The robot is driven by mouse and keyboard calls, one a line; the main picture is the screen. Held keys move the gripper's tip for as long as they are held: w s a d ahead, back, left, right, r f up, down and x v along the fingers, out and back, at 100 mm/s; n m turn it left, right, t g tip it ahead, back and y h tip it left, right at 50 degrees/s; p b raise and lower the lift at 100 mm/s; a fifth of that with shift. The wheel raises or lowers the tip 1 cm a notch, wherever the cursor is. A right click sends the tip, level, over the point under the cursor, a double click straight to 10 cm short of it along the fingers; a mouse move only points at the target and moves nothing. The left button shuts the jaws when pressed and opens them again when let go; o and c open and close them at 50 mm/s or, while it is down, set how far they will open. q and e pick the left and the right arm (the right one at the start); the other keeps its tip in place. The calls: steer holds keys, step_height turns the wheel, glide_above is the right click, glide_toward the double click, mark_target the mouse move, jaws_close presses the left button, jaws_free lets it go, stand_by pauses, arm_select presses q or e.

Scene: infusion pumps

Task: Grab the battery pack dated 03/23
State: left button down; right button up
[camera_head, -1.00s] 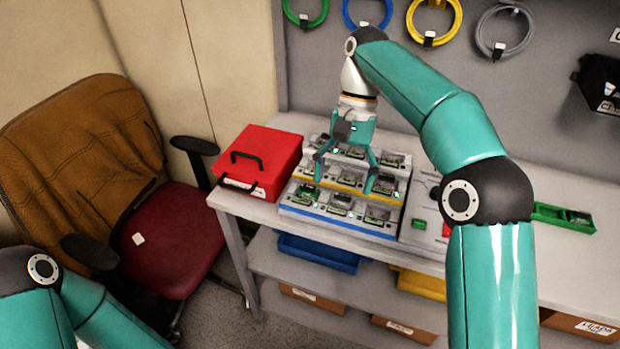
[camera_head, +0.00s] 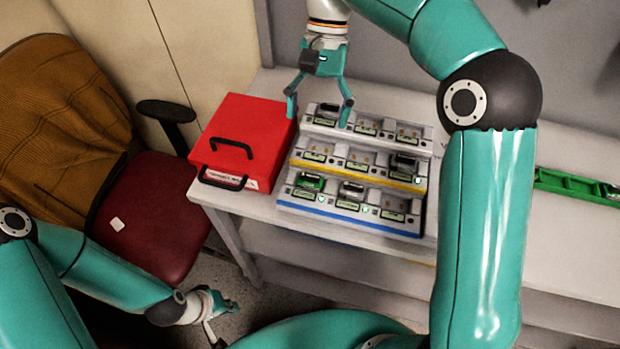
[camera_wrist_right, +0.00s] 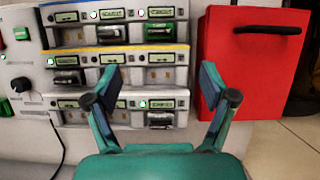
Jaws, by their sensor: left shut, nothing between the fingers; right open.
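Several battery packs sit in a three-tier rack (camera_head: 350,224). The dates are too small to read. My right gripper (camera_head: 319,112) is open and empty above the rack's back left corner. In the right wrist view, its fingers (camera_wrist_right: 160,80) spread in front of the rack, with a black pack (camera_wrist_right: 160,118) between them. My left gripper (camera_head: 218,312) is shut and empty, low in front of the bench.
A red box (camera_head: 240,140) with black handles stands left of the rack, close to my right gripper. A chair (camera_head: 160,215) stands at the left. A black knob (camera_wrist_right: 20,84) shows in the right wrist view.

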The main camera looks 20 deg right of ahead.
glide_above(310, 175)
steer(key=w+d, duration=0.2)
step_height(310, 175, down, 6)
steer(key=shift+a+r+b, duration=0.15)
steer(key=shift+r+b, duration=0.05)
steer(key=shift+b, duration=0.15)
steer(key=shift+a+f, duration=0.15)
steer(key=shift+f, duration=0.4)
steer(key=shift+x, duration=2.65)
steer(key=shift+c, duration=0.3)
steer(key=c, duration=1.3)
steer(key=shift+o, duration=0.2)
steer(key=shift+r, duration=0.1)
